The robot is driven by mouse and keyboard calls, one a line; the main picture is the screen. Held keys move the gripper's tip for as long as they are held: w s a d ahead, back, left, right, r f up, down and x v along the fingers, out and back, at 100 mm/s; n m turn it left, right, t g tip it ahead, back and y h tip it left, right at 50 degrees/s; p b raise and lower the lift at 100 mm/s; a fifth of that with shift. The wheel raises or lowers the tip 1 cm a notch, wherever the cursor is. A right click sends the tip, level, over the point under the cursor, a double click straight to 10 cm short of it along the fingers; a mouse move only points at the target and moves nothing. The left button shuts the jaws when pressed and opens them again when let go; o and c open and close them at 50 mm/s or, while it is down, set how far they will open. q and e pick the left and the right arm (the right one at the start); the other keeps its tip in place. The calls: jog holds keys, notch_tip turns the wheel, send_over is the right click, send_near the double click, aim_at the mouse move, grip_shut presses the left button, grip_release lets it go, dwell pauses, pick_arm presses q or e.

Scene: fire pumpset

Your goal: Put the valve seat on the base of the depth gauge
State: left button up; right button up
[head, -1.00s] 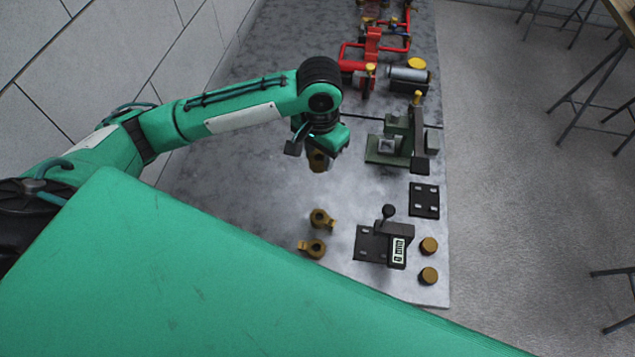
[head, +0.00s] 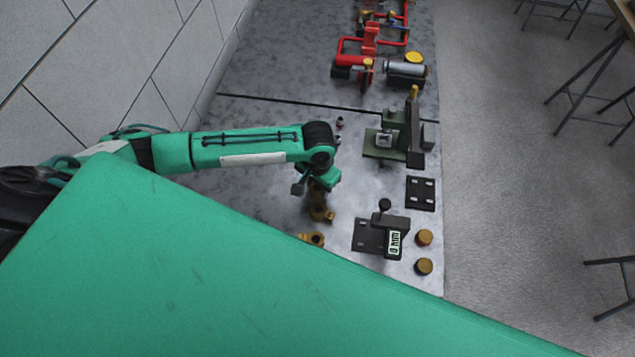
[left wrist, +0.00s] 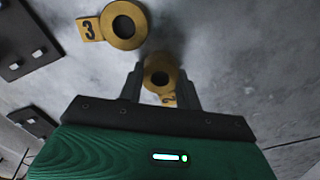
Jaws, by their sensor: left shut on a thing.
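My left gripper (head: 313,190) is shut on a brass ring-shaped valve seat, held over the bench. In the left wrist view this valve seat (left wrist: 160,75) sits between the two fingers, its tag seeming to read 2. A ring with a tag marked 3 (left wrist: 122,24) shows in the left wrist view, apart from the fingers. The depth gauge (head: 395,238), with a small display and black base (head: 368,236), stands to the gripper's right. My right gripper is out of view.
A flat black slotted plate (head: 420,193) and two brass cylinders (head: 424,238) lie near the bench's right edge. A dark green fixture (head: 385,152) stands farther back, with red pipework (head: 352,60) beyond. The bench (head: 260,140) is mostly clear at left.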

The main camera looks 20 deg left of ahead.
pick_arm(q)
jog(key=o, duration=1.2)
jog(key=shift+f, duration=0.1)
